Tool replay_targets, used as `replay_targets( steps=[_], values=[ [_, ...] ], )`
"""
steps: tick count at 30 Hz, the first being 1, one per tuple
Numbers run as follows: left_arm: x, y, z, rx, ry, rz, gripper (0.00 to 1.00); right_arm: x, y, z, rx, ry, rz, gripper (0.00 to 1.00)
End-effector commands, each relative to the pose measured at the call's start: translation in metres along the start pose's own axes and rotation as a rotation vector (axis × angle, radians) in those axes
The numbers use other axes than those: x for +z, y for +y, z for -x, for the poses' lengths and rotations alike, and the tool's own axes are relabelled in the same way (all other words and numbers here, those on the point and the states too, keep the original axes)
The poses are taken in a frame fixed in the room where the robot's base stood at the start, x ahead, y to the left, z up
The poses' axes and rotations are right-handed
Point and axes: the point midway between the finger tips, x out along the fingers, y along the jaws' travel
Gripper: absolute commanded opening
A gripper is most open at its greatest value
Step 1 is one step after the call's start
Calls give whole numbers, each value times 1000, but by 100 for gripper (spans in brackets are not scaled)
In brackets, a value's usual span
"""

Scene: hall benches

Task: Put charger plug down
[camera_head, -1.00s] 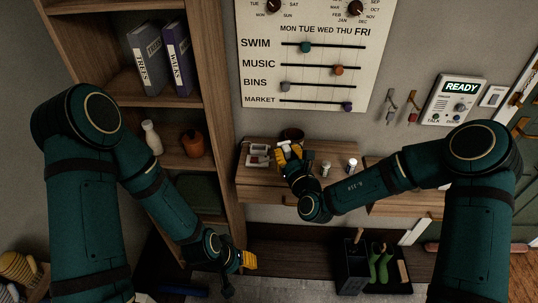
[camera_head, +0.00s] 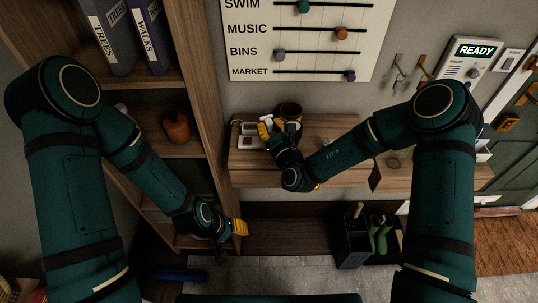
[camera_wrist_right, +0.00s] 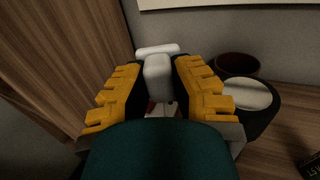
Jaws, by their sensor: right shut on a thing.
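My right gripper (camera_head: 268,130) is over the left part of the wooden wall shelf (camera_head: 325,130). In the right wrist view its yellow fingers (camera_wrist_right: 160,85) are shut on a white charger plug (camera_wrist_right: 158,78), which stands out between the fingertips. In the head view the plug (camera_head: 267,121) shows only as a small white shape at the fingers. Whether it touches anything below is hidden. My left gripper (camera_head: 238,228) hangs low, away from the shelf, at the lower edge of the bookcase; its finger gap is not clear.
A white tray (camera_head: 240,143) with a red item lies left of my right gripper. A dark brown pot (camera_head: 290,110) stands behind it; a pale-topped container (camera_wrist_right: 245,95) shows beside it. The bookcase (camera_head: 205,100) walls the left side. A dark bin (camera_head: 352,240) stands below.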

Motion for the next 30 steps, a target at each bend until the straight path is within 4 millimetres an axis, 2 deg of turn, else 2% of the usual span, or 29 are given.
replay_targets(
  steps=[3,9,16,24,30],
  values=[
    [0,-1,-3,0,2,0,47,-30,0,0,-2,2,-3,0],
    [0,-2,-8,-2,1,0,47,-64,0,0,-1,-1,-1,0],
    [1,-3,-10,-2,1,0,47,-77,0,0,-2,-1,0,0],
    [2,-5,-15,-3,1,0,47,-110,0,0,-1,-2,0,0],
    [1,-5,-14,-3,1,0,47,-110,0,0,-1,-2,0,0]
  ],
)
